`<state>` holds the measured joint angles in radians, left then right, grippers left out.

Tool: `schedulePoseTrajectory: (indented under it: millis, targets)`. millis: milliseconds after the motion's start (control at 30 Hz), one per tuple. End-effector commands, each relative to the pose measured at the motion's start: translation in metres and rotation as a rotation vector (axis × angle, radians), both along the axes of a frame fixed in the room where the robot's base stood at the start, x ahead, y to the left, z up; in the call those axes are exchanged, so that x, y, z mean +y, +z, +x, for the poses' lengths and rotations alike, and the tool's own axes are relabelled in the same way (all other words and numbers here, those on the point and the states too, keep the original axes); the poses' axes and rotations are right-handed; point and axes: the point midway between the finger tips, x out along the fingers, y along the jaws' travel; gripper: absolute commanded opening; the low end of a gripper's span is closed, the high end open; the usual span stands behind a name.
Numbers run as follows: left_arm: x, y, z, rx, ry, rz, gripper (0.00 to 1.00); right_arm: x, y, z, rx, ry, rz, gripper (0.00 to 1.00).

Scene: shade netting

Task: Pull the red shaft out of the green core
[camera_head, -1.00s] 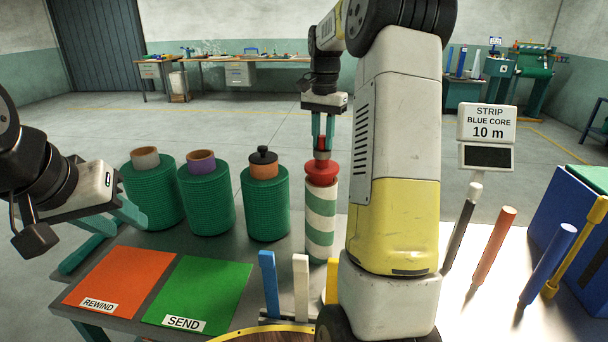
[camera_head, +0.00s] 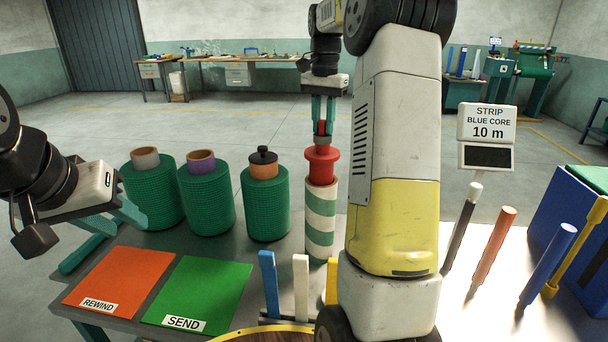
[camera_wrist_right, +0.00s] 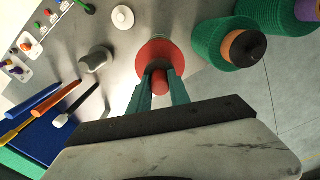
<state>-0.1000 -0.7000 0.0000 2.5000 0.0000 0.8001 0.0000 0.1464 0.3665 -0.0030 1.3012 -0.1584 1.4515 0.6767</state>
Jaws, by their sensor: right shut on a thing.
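The red shaft (camera_head: 322,168) stands upright in the top of the green-and-white striped core (camera_head: 320,225). Its wide collar is clear above the core's rim, and a length of red shaft shows between them. The lower end is hidden inside the core. My right gripper (camera_head: 323,128) points down and is shut on the narrow red top of the shaft. In the right wrist view, the round red collar (camera_wrist_right: 158,52) lies just beyond the fingertips (camera_wrist_right: 159,84). My left gripper (camera_head: 106,230) is open and empty at the left, over the table edge, away from the core.
Three green netting rolls (camera_head: 205,200) stand left of the core. An orange REWIND pad (camera_head: 120,278) and a green SEND pad (camera_head: 197,290) lie in front. Coloured rods (camera_head: 548,265) and a sign (camera_head: 487,125) stand at the right. My right arm hides part of the table.

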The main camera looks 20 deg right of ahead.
Motion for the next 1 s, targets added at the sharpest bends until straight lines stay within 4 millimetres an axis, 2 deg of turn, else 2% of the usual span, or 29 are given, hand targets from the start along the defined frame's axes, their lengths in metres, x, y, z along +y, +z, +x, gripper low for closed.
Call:
schedulePoseTrajectory:
  millis: [1000]
  targets:
    - [0.0, 0.0, 0.0, 0.0, 0.0, 0.0, 0.36, 0.0, 0.044, 0.0, -0.004, -0.001, -0.001, 0.0]
